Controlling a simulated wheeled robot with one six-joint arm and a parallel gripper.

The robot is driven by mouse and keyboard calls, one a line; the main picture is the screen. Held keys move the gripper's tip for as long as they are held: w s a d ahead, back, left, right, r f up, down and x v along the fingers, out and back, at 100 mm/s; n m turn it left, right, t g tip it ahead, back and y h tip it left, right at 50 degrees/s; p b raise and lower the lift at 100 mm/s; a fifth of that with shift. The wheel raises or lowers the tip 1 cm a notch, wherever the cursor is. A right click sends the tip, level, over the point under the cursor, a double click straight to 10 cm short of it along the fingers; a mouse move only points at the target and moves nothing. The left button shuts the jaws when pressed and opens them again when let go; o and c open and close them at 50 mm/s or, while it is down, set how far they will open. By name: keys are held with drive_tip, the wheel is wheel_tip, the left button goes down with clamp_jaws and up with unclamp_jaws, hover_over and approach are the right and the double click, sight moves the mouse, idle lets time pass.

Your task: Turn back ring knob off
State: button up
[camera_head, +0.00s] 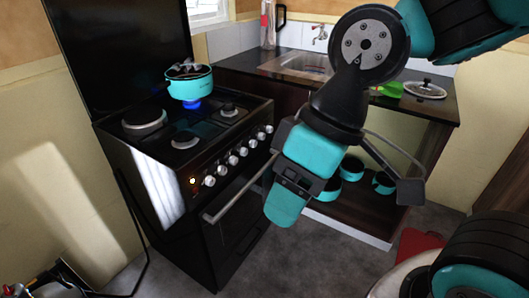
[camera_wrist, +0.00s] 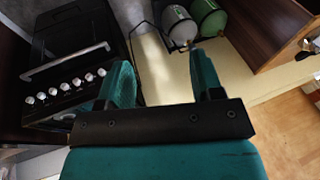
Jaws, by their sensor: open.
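The black stove (camera_head: 165,165) stands at left in the head view, with a row of several silver knobs (camera_head: 232,160) along its front edge. Which knob serves the back ring cannot be told. A turquoise pot (camera_head: 190,84) sits on a back ring, and a blue flame (camera_head: 192,104) burns under it. An orange light (camera_head: 193,181) glows at the near end of the knob row. The knobs also show at left in the wrist view (camera_wrist: 65,87). My gripper (camera_head: 285,205) is open and empty, in front of the stove and apart from the knobs; its two fingers show in the wrist view (camera_wrist: 160,62).
The oven handle (camera_head: 238,190) juts out below the knobs. A counter with a sink (camera_head: 300,65) and a glass lid (camera_head: 425,89) stands behind my arm. Turquoise pots (camera_head: 352,167) sit on a low shelf. Two gas cylinders (camera_wrist: 208,17) show in the wrist view. Grey floor is clear before the stove.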

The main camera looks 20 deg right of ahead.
drive_tip(key=w+a+f+n+t+y+b, duration=0.25)
drive_tip(key=w+f+n+b, duration=0.25)
drive_tip(key=w+f+b, duration=0.55)
drive_tip(key=n+t+y+b, duration=0.2)
drive_tip(key=n+t+b, duration=0.3)
drive_tip(key=t+b, duration=1.15)
approach(236, 162)
drive_tip(key=w+a+r+g, duration=0.1)
drive_tip(key=w, duration=0.1)
drive_tip(key=w+a+r+g+b, duration=0.1)
drive_tip(key=w, duration=0.2)
drive_tip(key=w+a+g, duration=0.1)
drive_tip(key=w+a, duration=0.1)
drive_tip(key=w, duration=0.1)
drive_tip(key=shift+r+g, duration=0.3)
drive_tip(key=shift+r, duration=0.1)
drive_tip(key=c, duration=0.9)
